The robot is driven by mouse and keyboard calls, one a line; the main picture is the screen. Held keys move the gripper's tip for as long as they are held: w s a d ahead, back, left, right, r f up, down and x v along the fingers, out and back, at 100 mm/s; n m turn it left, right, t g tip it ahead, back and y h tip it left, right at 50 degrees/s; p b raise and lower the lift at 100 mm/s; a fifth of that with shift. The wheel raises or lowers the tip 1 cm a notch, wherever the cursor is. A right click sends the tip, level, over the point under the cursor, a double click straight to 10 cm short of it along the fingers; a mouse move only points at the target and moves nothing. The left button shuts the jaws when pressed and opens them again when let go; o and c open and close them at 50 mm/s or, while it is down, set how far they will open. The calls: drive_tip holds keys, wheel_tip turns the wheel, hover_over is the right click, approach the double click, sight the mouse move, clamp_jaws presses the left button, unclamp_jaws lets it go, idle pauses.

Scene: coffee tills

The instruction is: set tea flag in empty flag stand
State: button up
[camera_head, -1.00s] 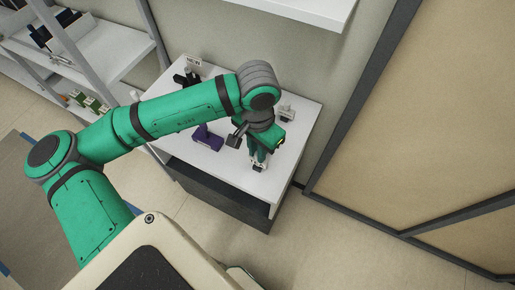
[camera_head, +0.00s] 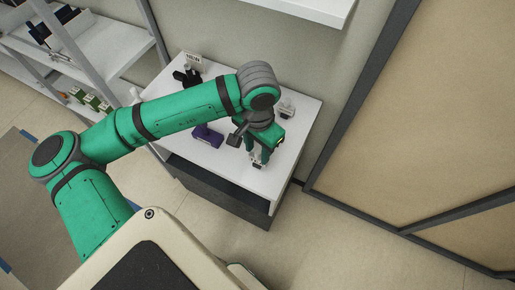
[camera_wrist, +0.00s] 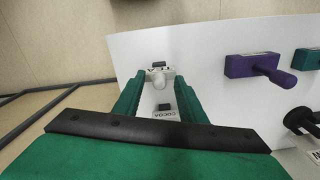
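My gripper (camera_wrist: 160,80) points down over the white counter, near its front right in the head view (camera_head: 259,160). Its two green fingers are apart. A small white stand-like piece (camera_wrist: 159,75) with a dark patch on top shows between the fingertips in the wrist view. I cannot tell whether the fingers touch it. A white piece with a COCOA label (camera_wrist: 165,114) shows lower between the fingers, farther back on the counter. It seems to be the white piece behind my gripper in the head view (camera_head: 287,110). I can read no tea label.
A purple block with a round handle (camera_wrist: 255,65) is on the counter (camera_head: 235,181), left of my gripper in the head view. A green piece (camera_wrist: 309,58) and a black piece (camera_wrist: 303,118) lie beyond it. A small sign (camera_head: 193,60) stands at the back left. Shelves (camera_head: 108,55) are at left.

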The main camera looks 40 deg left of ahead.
wheel_tip(320, 180, up, 11)
drive_tip(key=shift+f, duration=0.2)
idle(0.4)
